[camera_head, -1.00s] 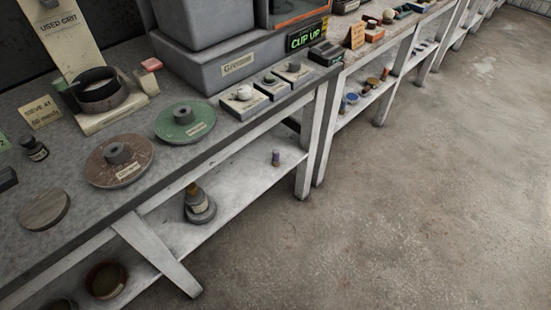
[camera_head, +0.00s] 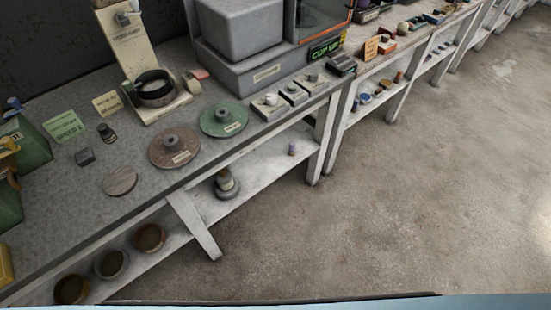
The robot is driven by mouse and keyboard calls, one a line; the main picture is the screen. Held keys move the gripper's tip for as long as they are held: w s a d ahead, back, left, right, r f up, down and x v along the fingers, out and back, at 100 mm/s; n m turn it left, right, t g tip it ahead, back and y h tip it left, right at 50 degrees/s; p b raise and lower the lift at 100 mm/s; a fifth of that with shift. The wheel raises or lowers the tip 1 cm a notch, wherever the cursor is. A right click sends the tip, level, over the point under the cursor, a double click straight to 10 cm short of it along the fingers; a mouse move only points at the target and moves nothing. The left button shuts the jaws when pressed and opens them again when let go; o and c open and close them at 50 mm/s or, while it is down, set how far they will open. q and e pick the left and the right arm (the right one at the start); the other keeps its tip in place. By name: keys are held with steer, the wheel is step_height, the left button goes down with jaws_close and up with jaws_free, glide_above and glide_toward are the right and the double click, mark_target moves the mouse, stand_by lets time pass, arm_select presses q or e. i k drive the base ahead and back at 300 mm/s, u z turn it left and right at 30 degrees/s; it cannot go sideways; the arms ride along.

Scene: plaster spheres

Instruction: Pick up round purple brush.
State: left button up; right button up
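Neither of my grippers is in view.
The grey bench top (camera_head: 75,205) holds a brown disc (camera_head: 160,158), a green disc (camera_head: 212,130), a round wooden disc (camera_head: 120,181) and a grey machine (camera_head: 270,78). Several bowls (camera_head: 112,264) and a dark-based bottle (camera_head: 226,190) sit on the lower shelf. The floor (camera_head: 400,190) at right is clear.

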mark_target(292, 149)
steer(key=u, duration=0.45)
steer(key=k, duration=0.95)
steer(key=z, duration=0.75)
steer(key=i, duration=1.95)
steer(key=u, duration=0.95)
steer(key=i, duration=0.35)
steer(key=u, duration=0.45)
